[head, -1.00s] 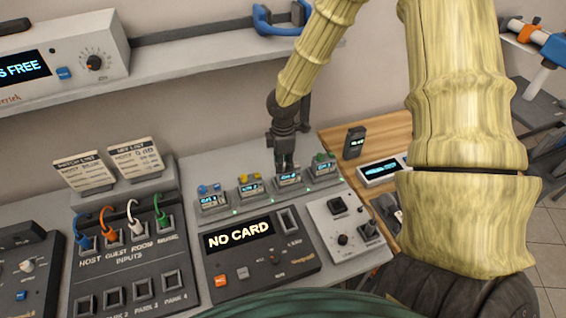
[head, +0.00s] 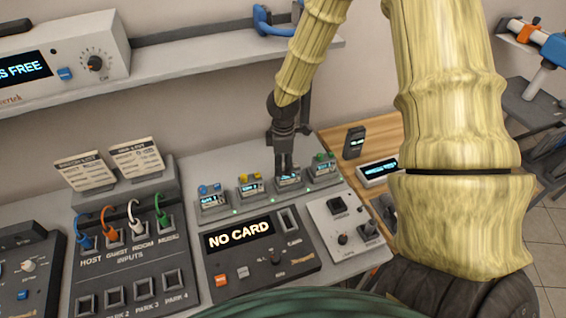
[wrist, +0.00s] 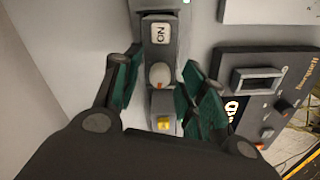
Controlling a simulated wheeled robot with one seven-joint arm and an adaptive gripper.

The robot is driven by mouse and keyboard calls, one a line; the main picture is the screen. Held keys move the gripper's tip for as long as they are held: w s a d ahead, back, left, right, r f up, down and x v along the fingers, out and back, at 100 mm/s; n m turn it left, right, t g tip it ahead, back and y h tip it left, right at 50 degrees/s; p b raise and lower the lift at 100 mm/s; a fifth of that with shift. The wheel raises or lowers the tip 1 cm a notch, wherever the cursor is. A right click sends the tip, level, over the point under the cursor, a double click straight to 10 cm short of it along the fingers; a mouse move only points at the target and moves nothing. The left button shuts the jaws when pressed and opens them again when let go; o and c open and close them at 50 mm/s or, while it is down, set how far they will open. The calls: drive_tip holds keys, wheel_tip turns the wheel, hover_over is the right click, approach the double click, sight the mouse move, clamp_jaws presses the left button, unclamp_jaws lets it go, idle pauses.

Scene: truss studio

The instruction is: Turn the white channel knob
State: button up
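In the head view my gripper (head: 286,172) points down over the third box (head: 290,181) in a row of small display boxes. It hides the knob there. I cannot tell exactly how high the fingertips are above the box.
In front is a dark panel reading "NO CARD" (head: 240,236). A wall shelf (head: 180,72) runs behind.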

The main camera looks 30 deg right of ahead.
sight(283, 165)
drive_tip(key=shift+r, duration=0.1)
wheel_tip(283, 165, up, 12)
idle(0.8)
idle(0.5)
